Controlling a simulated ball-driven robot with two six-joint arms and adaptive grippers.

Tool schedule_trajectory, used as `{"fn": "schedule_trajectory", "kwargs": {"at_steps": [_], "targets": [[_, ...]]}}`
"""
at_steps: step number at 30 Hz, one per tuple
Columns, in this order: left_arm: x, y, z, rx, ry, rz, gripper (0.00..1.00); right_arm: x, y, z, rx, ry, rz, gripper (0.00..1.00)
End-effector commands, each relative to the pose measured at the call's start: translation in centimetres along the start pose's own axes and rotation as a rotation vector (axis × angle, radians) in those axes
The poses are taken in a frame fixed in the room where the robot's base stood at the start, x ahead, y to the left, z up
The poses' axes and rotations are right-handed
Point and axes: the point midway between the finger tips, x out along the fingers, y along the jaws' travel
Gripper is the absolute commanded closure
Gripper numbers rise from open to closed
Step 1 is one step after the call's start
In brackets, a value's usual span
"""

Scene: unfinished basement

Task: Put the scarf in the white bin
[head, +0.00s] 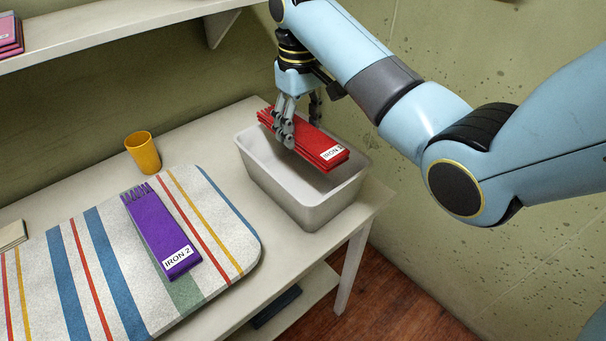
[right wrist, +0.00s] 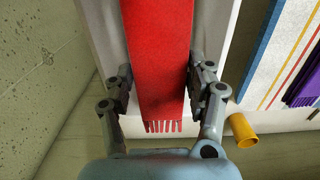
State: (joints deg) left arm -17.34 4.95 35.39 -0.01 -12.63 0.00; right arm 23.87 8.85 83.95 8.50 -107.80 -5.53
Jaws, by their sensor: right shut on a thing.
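A folded red scarf (head: 318,152) with a fringe and a white tag is held over the white bin (head: 301,208). My right gripper (head: 288,137) is shut on the scarf, its fingers on both sides of it. The right wrist view shows the red scarf (right wrist: 158,60) between the two fingers (right wrist: 160,95), with the bin's pale wall (right wrist: 98,35) beside it. The scarf sits at about the rim's height; I cannot tell if it touches the bin. A folded purple scarf (head: 160,230) with a tag lies on the striped ironing mat. My left gripper is not in view.
The striped mat (head: 100,255) covers much of the table's left part. A yellow cup (head: 143,152) stands behind it, left of the bin. A shelf (head: 110,30) runs along the wall above, with folded cloths (head: 10,36) at its left. A dark item (head: 276,306) lies on the lower shelf.

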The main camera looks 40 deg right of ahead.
Motion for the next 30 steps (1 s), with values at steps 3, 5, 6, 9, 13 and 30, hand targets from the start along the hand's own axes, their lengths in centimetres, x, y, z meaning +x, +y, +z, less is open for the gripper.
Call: {"fn": "schedule_trajectory", "kwargs": {"at_steps": [3,5,6,9,13,30], "targets": [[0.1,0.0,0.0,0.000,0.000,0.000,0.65,3.7,-0.1,0.1,-0.001,-0.005,-0.002,0.79],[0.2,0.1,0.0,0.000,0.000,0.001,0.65,5.4,-0.1,0.1,0.000,-0.004,-0.001,0.79],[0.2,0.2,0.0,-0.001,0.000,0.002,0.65,6.3,-0.1,0.1,0.000,-0.003,-0.001,0.79],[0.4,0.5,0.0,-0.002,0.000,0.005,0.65,8.2,0.0,0.0,0.000,-0.001,0.000,0.79],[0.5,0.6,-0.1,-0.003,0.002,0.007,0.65,9.3,0.0,0.0,0.000,0.001,0.000,0.79],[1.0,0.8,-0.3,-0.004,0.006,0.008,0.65,13.2,0.0,0.0,0.000,0.002,0.000,0.79]]}}
